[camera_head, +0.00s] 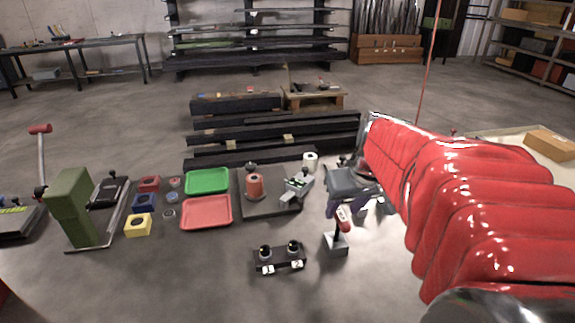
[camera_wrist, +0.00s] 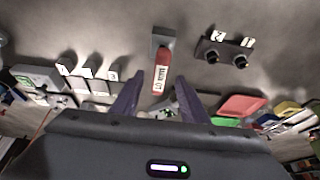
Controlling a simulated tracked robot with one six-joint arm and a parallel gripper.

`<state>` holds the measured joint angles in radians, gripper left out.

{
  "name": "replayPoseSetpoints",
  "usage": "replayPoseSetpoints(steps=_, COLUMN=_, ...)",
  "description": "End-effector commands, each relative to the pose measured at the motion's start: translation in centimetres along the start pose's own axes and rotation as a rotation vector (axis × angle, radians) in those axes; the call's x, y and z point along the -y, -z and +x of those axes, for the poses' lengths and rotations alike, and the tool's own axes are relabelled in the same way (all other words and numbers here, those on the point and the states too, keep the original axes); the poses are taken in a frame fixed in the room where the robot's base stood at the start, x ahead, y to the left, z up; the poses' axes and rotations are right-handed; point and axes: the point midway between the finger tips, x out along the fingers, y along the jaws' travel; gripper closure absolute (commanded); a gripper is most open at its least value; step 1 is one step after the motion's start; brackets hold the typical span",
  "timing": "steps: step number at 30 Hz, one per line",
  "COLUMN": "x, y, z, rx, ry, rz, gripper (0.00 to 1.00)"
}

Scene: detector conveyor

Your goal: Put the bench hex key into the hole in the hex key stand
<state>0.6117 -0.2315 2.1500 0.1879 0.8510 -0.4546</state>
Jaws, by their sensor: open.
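A red handle with a white label (camera_head: 343,220), which looks like the hex key, stands tilted on a dark shaft at a small grey block (camera_head: 336,243), likely the stand. I cannot tell whether the shaft sits in a hole. In the wrist view the red handle (camera_wrist: 162,72) points toward me, with the grey block (camera_wrist: 160,38) beyond it. My gripper (camera_wrist: 160,80) is open, its purple fingers to either side of the handle's near end in the picture. In the head view my gripper (camera_head: 358,203) is just right of the handle. Contact is not clear.
A black plate with two knobs (camera_head: 279,257) labelled 1 and 2 stands left of the block. Green (camera_head: 207,181) and red trays (camera_head: 206,212) lie farther left. Labelled switches (camera_wrist: 88,72) show left in the wrist view. The floor in front is clear.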

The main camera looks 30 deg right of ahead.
Motion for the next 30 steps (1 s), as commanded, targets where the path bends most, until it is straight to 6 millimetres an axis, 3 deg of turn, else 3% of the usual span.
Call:
replayPoseSetpoints(steps=6, x=-0.1, y=0.1, z=-3.8, rx=-0.004, ry=-0.002, rz=0.001, gripper=0.6)
replayPoseSetpoints(steps=12, x=0.0, y=0.0, z=-5.5, rx=-0.001, ry=0.0, rz=0.001, gripper=0.6)
replayPoseSetpoints(steps=30, x=0.0, y=0.0, z=-5.7, rx=0.0, ry=0.0, rz=0.001, gripper=0.6)
